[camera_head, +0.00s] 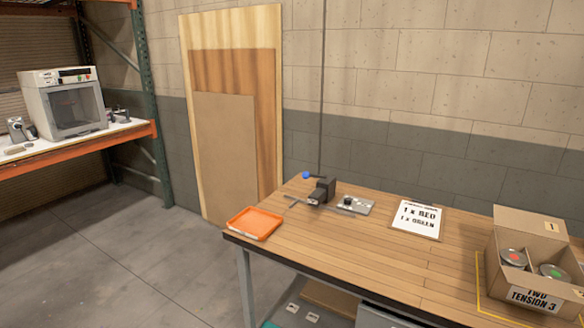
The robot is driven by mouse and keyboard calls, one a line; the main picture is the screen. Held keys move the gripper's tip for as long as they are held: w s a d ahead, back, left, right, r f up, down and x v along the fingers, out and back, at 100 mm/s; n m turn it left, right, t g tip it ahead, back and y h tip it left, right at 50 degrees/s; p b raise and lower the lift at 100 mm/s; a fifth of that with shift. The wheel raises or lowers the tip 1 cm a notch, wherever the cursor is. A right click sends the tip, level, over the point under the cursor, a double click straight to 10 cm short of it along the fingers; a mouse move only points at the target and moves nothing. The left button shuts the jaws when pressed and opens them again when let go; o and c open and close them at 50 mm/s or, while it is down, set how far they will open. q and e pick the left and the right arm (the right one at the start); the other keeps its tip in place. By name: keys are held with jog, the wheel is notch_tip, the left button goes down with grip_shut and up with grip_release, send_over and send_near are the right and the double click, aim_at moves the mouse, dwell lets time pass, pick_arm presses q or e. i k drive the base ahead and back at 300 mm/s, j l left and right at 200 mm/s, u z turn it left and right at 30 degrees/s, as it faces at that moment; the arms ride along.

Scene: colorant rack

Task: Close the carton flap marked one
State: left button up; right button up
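An open cardboard carton (510,268) stands at the right end of the wooden workbench. Its back flap (530,222) is raised upright and carries a small label that seems to read 1. A round can with a red dot (513,257) and one with a green dot (553,271) sit inside. A label on the front reads "TWO TENSION 3". Neither of my grippers is in view.
The workbench (400,262) holds an orange tray (254,223), a dark vise (321,191) and a sheet reading "1 x RED, 1 x GREEN" (416,219). Yellow tape (480,285) borders the carton. A shelf with a white machine (62,103) stands left.

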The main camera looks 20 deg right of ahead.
aim_at(552, 228)
jog(key=i+j+z, duration=0.1)
jog(key=z, duration=0.25)
jog(key=i+j+z, duration=0.1)
jog(key=j+z, duration=0.6)
jog(key=i+l, duration=0.05)
jog(key=l, duration=0.05)
